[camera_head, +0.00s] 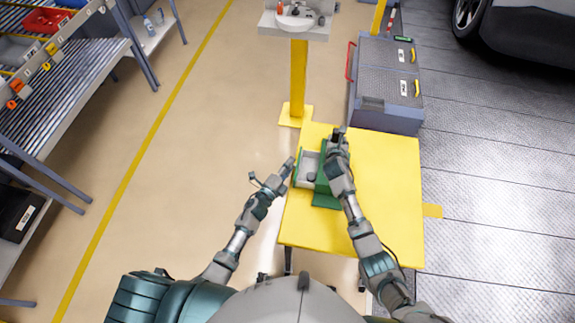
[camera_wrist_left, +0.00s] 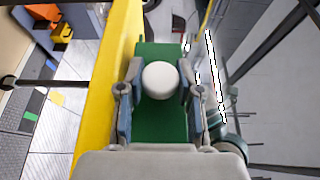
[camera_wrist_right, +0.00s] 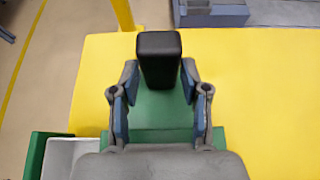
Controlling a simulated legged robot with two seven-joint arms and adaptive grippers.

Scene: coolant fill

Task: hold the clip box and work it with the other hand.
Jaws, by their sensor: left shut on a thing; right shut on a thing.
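The green clip box (camera_head: 326,199) stands on the yellow table (camera_head: 385,200). A light grey drawer (camera_head: 309,163) with a green front sticks out of its left side, and a small dark thing lies in it. My left gripper (camera_head: 290,168) is at the drawer's front. In the left wrist view its fingers (camera_wrist_left: 160,95) are shut on a round white knob (camera_wrist_left: 160,78) on the green face. My right gripper (camera_head: 337,138) is over the box. In the right wrist view its fingers (camera_wrist_right: 158,88) are shut on an upright black handle (camera_wrist_right: 158,55), which hides part of the box.
A yellow post (camera_head: 298,75) with a white basin (camera_head: 295,20) stands behind the table. A grey cabinet (camera_head: 388,85) stands at the back right. A shelf rack (camera_head: 65,85) is at the far left. The right side of the table is clear.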

